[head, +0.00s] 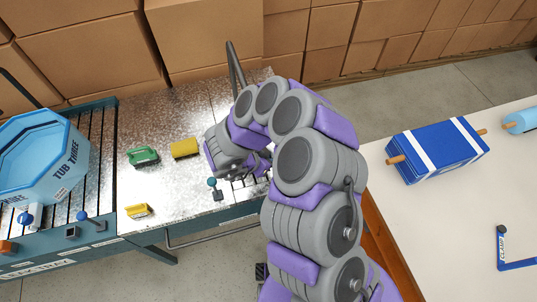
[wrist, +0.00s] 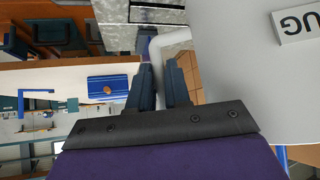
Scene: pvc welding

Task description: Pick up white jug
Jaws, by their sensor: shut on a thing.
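The white jug (wrist: 235,70) fills the right side of the wrist view, close to the camera. A label on it ends in the letters "UG". Its curved white handle (wrist: 160,42) runs down between the two dark fingers of my gripper (wrist: 158,78). My gripper is shut on this handle. In the head view, my arm reaches over the metal table, and I cannot make out the jug or the fingers there.
The metal table (head: 180,112) holds a green item (head: 143,157), a yellow block (head: 185,148) and a small yellow item (head: 138,211). A blue box (head: 437,150) lies on the white table at right. Cardboard boxes (head: 90,60) line the back.

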